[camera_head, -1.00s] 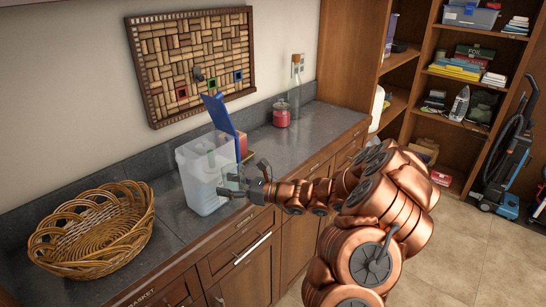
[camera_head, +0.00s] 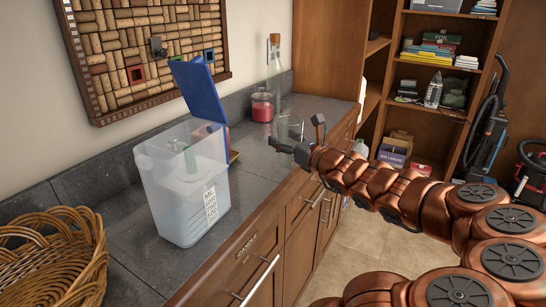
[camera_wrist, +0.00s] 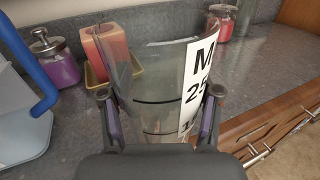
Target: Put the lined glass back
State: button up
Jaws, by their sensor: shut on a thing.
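The lined glass (camera_wrist: 155,70) is clear, with dark lines and a white strip of black lettering. My gripper (camera_wrist: 160,94) is shut around its sides, a finger at each side, in the wrist view. In the head view, my gripper (camera_head: 297,136) reaches in from the right, with the glass (camera_head: 283,127) faint between its fingers. The glass looks roughly upright over the counter (camera_head: 262,162), near its front edge. I cannot tell whether its base touches the counter.
A translucent bin (camera_head: 187,200) with a raised blue lid (camera_head: 198,90) stands left of my gripper. A wicker basket (camera_head: 50,255) is further left. A red jar (camera_head: 262,108) and a corked bottle (camera_head: 274,70) stand behind. A pink candle (camera_wrist: 103,52) sits beyond the glass.

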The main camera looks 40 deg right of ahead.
jog(key=shift+w+d, duration=0.25)
jog(key=shift+d, duration=0.05)
jog(key=shift+w+d+f+p, duration=0.45)
jog(key=shift+w+d+f, duration=0.4)
jog(key=shift+w+d, duration=1)
jog(key=shift+w+d+f+p, duration=0.5)
jog(key=shift+w+d+f, duration=0.3)
jog(key=shift+w+d, duration=1)
jog(key=shift+w+d+f+p, duration=0.45)
jog(key=shift+w+d+f, duration=0.6)
jog(key=shift+w, duration=1.3)
jog(key=shift+d+r, duration=0.1)
jog(key=shift+d, duration=0.15)
jog(key=o, duration=1.5)
jog(key=shift+c, duration=0.2)
